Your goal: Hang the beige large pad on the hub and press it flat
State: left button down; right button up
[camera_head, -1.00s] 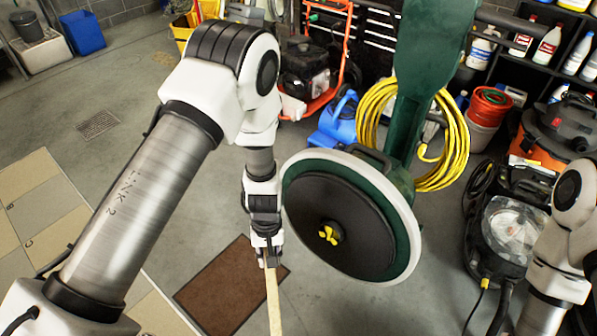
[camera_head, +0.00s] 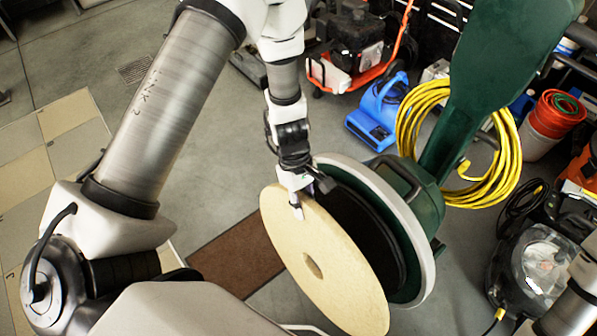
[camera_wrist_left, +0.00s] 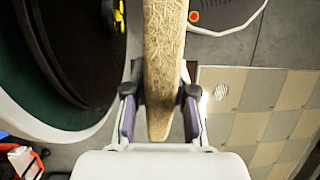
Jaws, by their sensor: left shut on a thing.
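The beige large pad (camera_head: 345,275) is a round disc with a small centre hole, tilted, its face partly turned to the head camera. My left gripper (camera_head: 298,207) is shut on its upper rim. In the left wrist view my left gripper (camera_wrist_left: 159,110) has the pad (camera_wrist_left: 162,60) edge-on between its fingers. The machine's black round plate (camera_head: 372,232) stands right behind the pad, a gap showing at the top. The hub is hidden behind the pad in the head view; its yellow part (camera_wrist_left: 121,12) shows in the wrist view, left of the pad. My right gripper is out of view.
The green floor machine (camera_head: 455,120) carries a coiled yellow cable (camera_head: 412,112) behind the plate. A brown mat (camera_head: 236,250) lies on the floor. A blue blower (camera_head: 378,112) and a vacuum (camera_head: 540,265) stand behind and to the right.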

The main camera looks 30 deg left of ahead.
pick_arm(q)
jog(key=shift+w+d, duration=0.15)
jog(key=shift+w, duration=0.3)
jog(key=shift+w+d+p, duration=0.4)
jog(key=shift+w, duration=0.35)
jog(key=shift+w+d+f+p, duration=0.1)
jog(key=shift+w+d+p, duration=0.15)
jog(key=shift+w, duration=0.4)
jog(key=shift+w+d+p, duration=0.15)
jog(key=shift+w+d, duration=0.1)
jog(key=shift+w, duration=0.45)
jog(key=shift+w+d+f, duration=0.1)
jog(key=shift+w+d, duration=0.1)
jog(key=shift+w, duration=0.35)
